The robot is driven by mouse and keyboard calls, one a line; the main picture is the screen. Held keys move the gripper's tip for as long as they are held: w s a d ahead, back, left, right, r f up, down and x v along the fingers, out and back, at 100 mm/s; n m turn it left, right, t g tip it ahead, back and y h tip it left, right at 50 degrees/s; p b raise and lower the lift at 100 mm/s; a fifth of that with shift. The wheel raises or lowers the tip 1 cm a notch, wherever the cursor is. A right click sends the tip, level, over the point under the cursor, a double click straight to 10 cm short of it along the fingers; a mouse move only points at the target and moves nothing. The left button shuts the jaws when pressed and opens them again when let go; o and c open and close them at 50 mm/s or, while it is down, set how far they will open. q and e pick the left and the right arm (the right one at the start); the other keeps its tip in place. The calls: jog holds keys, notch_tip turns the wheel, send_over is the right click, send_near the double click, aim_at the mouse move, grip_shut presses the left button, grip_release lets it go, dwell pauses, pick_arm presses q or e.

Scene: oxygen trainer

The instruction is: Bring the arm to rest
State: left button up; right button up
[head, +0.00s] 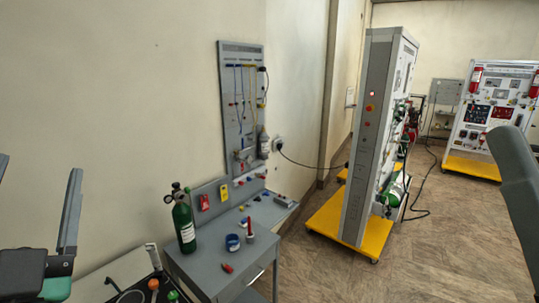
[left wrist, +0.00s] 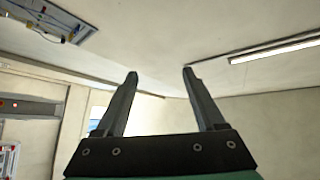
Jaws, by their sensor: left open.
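My left gripper (head: 39,165) is at the left edge of the head view, raised in front of the bare wall with its fingers pointing up. In the left wrist view the two fingers of the left gripper (left wrist: 160,74) stand apart with nothing between them. It touches nothing that I can see. A grey arm link of mine (head: 516,175) shows at the right edge of the head view. My right gripper is out of view.
A grey workbench (head: 205,264) carries a green cylinder (head: 184,222), a blue-and-white roll (head: 232,242) and small tools. A panel (head: 240,110) rises behind it. A tall trainer cabinet (head: 360,140) stands on a yellow base (head: 330,228).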

pick_arm(q)
jog(key=s+d+r+n+t+h, duration=0.2)
jog(key=s+d+r+t+h, duration=0.35)
jog(key=s+d+h, duration=0.4)
notch_tip(320, 180, up, 27)
jog(key=w+a+g+h+p, duration=0.1)
jog(key=w+p, duration=0.1)
jog(key=p, duration=2.4)
jog(key=shift+a+n+h+p, duration=0.3)
jog(key=shift+a+h, duration=0.05)
jog(key=shift+f, duration=0.1)
